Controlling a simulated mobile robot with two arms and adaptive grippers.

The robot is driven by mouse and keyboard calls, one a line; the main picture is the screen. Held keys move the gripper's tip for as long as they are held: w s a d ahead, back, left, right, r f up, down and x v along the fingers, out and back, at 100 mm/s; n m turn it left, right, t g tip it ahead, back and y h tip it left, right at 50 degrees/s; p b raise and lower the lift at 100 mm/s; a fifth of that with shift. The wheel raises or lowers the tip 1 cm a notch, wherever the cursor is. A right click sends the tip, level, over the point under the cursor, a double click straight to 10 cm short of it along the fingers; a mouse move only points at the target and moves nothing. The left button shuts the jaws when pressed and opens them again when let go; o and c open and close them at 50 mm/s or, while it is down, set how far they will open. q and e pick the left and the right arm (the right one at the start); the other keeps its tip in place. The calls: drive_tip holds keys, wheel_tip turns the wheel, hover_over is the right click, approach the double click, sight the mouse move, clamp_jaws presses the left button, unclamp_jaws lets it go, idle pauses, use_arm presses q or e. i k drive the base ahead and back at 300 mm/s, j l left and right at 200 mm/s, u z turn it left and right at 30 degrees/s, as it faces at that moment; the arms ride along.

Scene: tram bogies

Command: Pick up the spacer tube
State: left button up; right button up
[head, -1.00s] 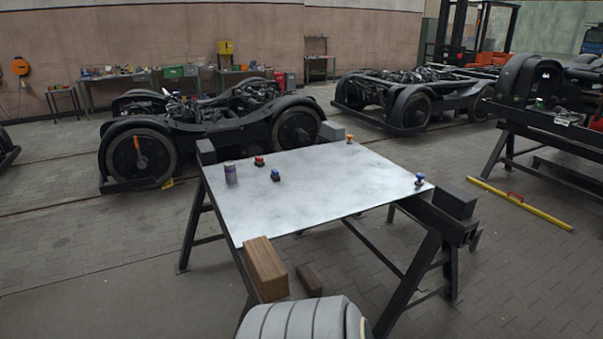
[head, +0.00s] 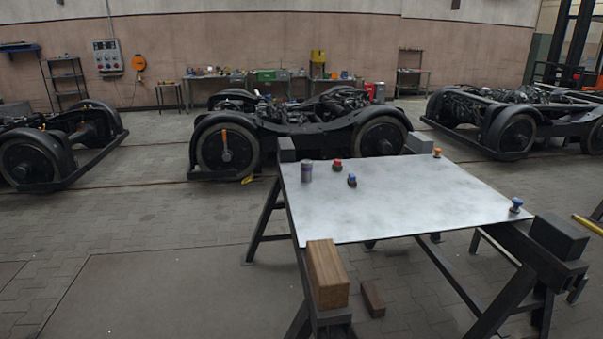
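A small grey-purple cylinder, which looks like the spacer tube (head: 306,171), stands upright near the left edge of a pale metal sheet (head: 400,205). The sheet lies on dark trestles in front of me. The cylinder is too small to tell whether it is hollow. Nothing is touching it. Neither of my grippers shows in the head view.
A red-topped knob (head: 337,165), a blue-topped knob (head: 352,181), an orange-topped piece (head: 437,153) and another blue-topped one (head: 516,205) stand on the sheet. A wooden block (head: 327,274) sits at its near left corner. Bogies (head: 300,130) stand behind. Floor at left is clear.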

sight(307, 165)
drive_tip(key=i+j+u, duration=0.2)
drive_tip(key=j+u, duration=0.2)
drive_tip(key=i+j+u, duration=0.3)
drive_tip(key=u, duration=0.15)
drive_tip(key=i+j+u, duration=0.25)
drive_tip(key=u, duration=0.15)
drive_tip(key=i+j+u, duration=0.2)
drive_tip(key=i, duration=0.3)
drive_tip(key=i+j+u, duration=0.2)
drive_tip(key=i, duration=0.3)
drive_tip(key=i+l+z, duration=0.1)
drive_tip(key=i+z, duration=1)
drive_tip(key=z, duration=0.2)
